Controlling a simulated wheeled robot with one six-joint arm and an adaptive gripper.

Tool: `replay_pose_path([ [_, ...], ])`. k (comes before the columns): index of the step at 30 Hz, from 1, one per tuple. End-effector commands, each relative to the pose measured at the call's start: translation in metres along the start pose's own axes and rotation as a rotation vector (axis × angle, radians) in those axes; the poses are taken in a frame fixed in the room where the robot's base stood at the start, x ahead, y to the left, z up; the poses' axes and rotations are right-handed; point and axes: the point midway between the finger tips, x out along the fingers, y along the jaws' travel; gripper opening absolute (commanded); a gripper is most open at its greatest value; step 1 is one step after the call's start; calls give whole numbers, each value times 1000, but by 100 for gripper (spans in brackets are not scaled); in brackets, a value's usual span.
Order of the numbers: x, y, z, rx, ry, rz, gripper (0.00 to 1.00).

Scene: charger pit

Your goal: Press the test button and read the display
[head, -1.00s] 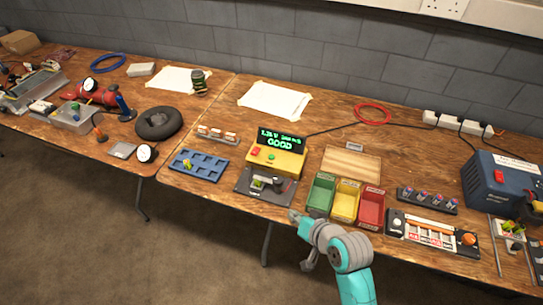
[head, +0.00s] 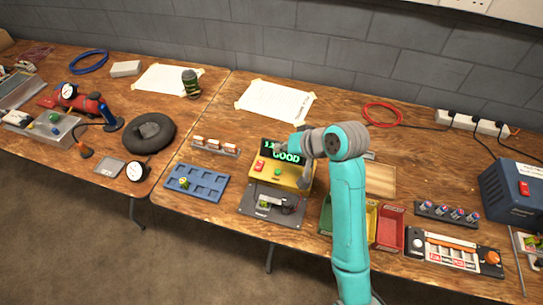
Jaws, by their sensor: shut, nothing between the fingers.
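The yellow tester (head: 285,181) stands on the middle table with a red switch (head: 259,165) and a round green button (head: 277,172) on its front. Its dark display (head: 289,157) shows GOOD in green; the upper line is mostly hidden by my arm. In front of it, a dark grey fixture (head: 258,212) holds a small yellow-green part (head: 263,203). My gripper (head: 304,184) is shut and empty, pointing down over the tester's right side, right of the green button. I cannot tell whether it touches the tester.
A blue tray (head: 208,189) with one small part lies left of the fixture. Red (head: 390,229), yellow and green bins stand right, partly behind my arm. A strip with orange-white items (head: 215,146) lies behind the tray. Paper sheets (head: 276,101) lie at the back.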

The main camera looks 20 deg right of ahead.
Motion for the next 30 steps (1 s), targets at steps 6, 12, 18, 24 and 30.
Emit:
replay_pose_path([
  [6, 0, 0, -1, 0, -2, 0, 0],
  [12, 0, 0, 0, 0, -2, 0, 0],
  [18, 7, 5, 5, 2, -4, 0, 0],
  [24, 23, 17, 17, 2, -4, 0, 0],
  [30, 41, 30, 30, 2, -3, 0, 0],
])
